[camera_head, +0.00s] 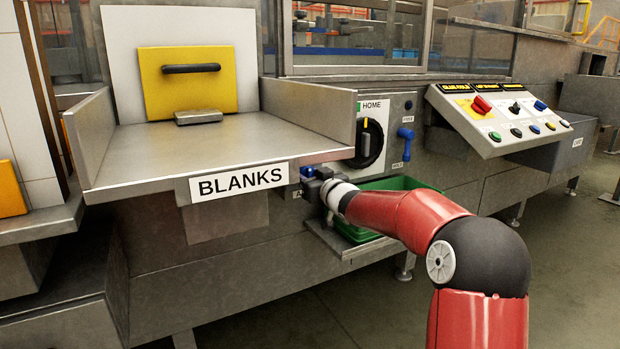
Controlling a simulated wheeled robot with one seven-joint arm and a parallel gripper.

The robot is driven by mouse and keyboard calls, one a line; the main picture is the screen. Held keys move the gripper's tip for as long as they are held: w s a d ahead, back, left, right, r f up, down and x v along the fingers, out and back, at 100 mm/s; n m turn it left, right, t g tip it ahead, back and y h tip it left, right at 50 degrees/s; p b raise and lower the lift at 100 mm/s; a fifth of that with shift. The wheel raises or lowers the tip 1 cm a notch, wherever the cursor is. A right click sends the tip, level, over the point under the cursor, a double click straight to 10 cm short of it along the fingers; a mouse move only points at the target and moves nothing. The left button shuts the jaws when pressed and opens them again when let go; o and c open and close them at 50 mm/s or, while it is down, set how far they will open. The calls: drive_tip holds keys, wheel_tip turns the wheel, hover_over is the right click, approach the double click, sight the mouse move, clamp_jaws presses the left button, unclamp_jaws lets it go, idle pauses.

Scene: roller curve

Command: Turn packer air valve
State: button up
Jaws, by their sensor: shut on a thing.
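A small blue valve part (307,171) shows on the machine front, just right of the BLANKS sign and under the tray's edge. A small label (297,194) beside it is mostly hidden; only an "A" can be made out. My gripper (311,186) is at this valve, its dark jaws shut on it. The jaws hide most of the handle, so its angle cannot be told. A second blue valve handle (405,134) sits higher to the right, beside the HOME dial, with small labels above and below it. My gripper is apart from that one.
The metal tray (200,150) with the BLANKS sign (239,182) juts out above left of my gripper. A black HOME dial (368,142) is above right. A green bin (362,234) on a shelf lies under my forearm. A button panel (505,118) stands at right.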

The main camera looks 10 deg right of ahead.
drive_tip(key=n+b, duration=0.1)
drive_tip(key=n, duration=0.3)
drive_tip(key=n+b, duration=0.2)
drive_tip(key=n, duration=0.3)
drive_tip(key=n+b, duration=0.2)
drive_tip(key=n, duration=0.2)
drive_tip(key=shift+d, duration=0.1)
drive_tip(key=shift+r+n+b, duration=0.15)
drive_tip(key=shift+n+b, duration=0.55)
drive_tip(key=shift+n, duration=1.4)
drive_tip(key=o, duration=1)
